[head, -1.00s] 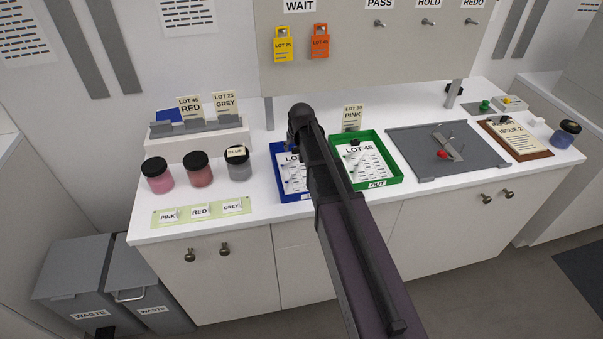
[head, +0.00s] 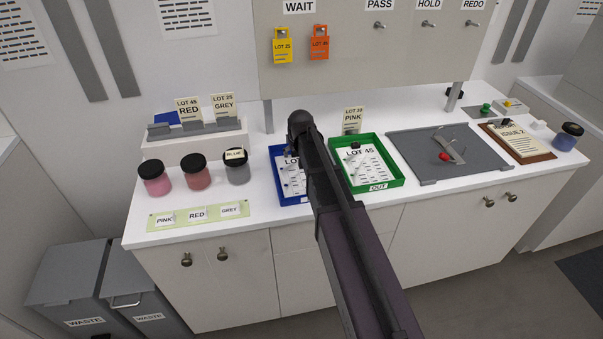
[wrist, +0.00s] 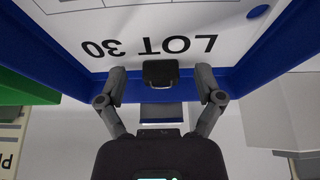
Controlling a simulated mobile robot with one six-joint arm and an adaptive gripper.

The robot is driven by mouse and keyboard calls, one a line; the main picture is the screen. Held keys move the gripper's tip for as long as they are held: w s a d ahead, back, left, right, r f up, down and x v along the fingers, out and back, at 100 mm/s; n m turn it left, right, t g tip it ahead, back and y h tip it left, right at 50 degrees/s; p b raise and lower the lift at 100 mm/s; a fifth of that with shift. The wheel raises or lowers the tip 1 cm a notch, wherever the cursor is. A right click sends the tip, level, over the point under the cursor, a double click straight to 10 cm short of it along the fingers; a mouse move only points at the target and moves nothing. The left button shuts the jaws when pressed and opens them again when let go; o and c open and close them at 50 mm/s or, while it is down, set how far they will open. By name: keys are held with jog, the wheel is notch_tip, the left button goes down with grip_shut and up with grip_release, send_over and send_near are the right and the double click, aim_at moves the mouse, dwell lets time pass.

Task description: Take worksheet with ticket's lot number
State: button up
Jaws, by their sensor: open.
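In the wrist view a white worksheet (wrist: 150,28) printed LOT 30, seen upside down, lies in the blue tray (wrist: 265,55). A black clip or grip (wrist: 160,74) sits at its near edge. My gripper (wrist: 161,84) is open, with one finger on each side of the black clip and no clear contact. In the head view my arm hides much of the blue tray (head: 292,198) and its sheet, and my fingertips. A LOT 45 worksheet (head: 366,172) lies in the green OUT tray (head: 391,182). A card reading LOT 30 PINK (head: 352,120) stands behind the green tray.
Cards LOT 45 RED (head: 188,108) and LOT 25 GREY (head: 223,104) stand in a rack. Yellow (head: 282,46) and orange (head: 319,44) tags hang under WAIT. Several jars stand at left. A grey board (head: 425,150) and a clipboard (head: 520,141) lie right.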

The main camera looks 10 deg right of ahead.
jog(key=c, duration=1)
jog(key=shift+c, duration=0.2)
jog(key=shift+r, duration=0.15)
notch_tip(320, 180, up, 4)
jog(key=p, duration=0.4)
jog(key=s, duration=0.5)
jog(key=s+d, duration=0.1)
jog(key=s, duration=0.4)
jog(key=s+d+p, duration=0.1)
jog(key=s, duration=0.5)
jog(key=shift+r, duration=0.35)
